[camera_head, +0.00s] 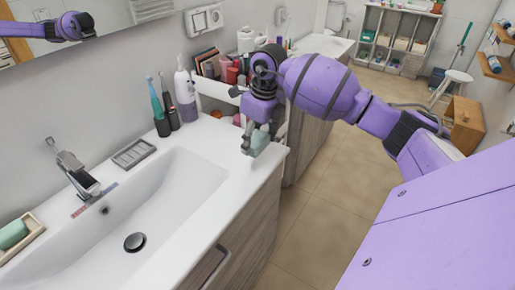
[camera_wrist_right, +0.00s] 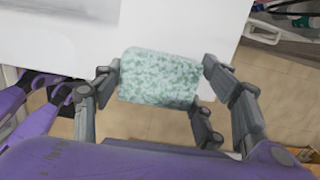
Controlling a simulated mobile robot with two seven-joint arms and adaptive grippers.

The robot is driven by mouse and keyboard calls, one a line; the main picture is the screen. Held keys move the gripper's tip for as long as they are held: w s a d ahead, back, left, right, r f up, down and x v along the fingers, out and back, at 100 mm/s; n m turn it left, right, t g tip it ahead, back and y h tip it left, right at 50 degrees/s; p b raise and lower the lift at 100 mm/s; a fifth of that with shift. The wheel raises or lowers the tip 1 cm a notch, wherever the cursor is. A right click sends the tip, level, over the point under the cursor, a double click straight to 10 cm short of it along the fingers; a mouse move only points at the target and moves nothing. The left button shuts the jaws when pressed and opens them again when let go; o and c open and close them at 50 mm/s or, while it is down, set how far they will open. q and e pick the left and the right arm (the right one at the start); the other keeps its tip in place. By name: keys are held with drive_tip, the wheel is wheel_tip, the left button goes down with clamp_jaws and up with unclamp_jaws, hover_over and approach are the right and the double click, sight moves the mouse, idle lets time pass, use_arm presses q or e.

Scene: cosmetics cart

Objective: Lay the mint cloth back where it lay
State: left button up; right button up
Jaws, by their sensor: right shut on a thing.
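The mint cloth (camera_wrist_right: 160,78) is a small rounded, mottled green-and-white piece. In the right wrist view it lies between the fingers of my right gripper (camera_wrist_right: 161,76), which is shut on it. In the head view the mint cloth (camera_head: 259,143) shows just under the right gripper (camera_head: 256,138), at the far right corner of the white washbasin counter (camera_head: 245,174). Whether it touches the counter I cannot tell. My fingers and wrist hide part of it. My left gripper is not in view.
A grey soap dish (camera_head: 134,152), electric toothbrushes (camera_head: 160,112) and a white bottle (camera_head: 184,92) stand along the back of the counter. The basin (camera_head: 150,210) is empty. A green soap (camera_head: 13,233) sits in a tray at left. The counter front by the gripper is clear.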

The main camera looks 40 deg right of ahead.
sight(257, 141)
drive_tip(key=f, duration=0.1)
drive_tip(key=w+d+f, duration=0.1)
drive_tip(key=f, duration=0.1)
drive_tip(key=shift+w+d, duration=0.3)
drive_tip(key=shift+w, duration=0.1)
drive_tip(key=shift+w+d+f, duration=0.1)
drive_tip(key=shift+f, duration=1.4)
drive_tip(key=shift+f, duration=0.15)
drive_tip(key=o, duration=1)
drive_tip(key=r, duration=0.4)
drive_tip(key=s+r, duration=0.1)
drive_tip(key=r, duration=0.7)
drive_tip(key=shift+s+d+r, duration=0.1)
drive_tip(key=shift+s+d, duration=0.2)
drive_tip(key=shift+s, duration=0.1)
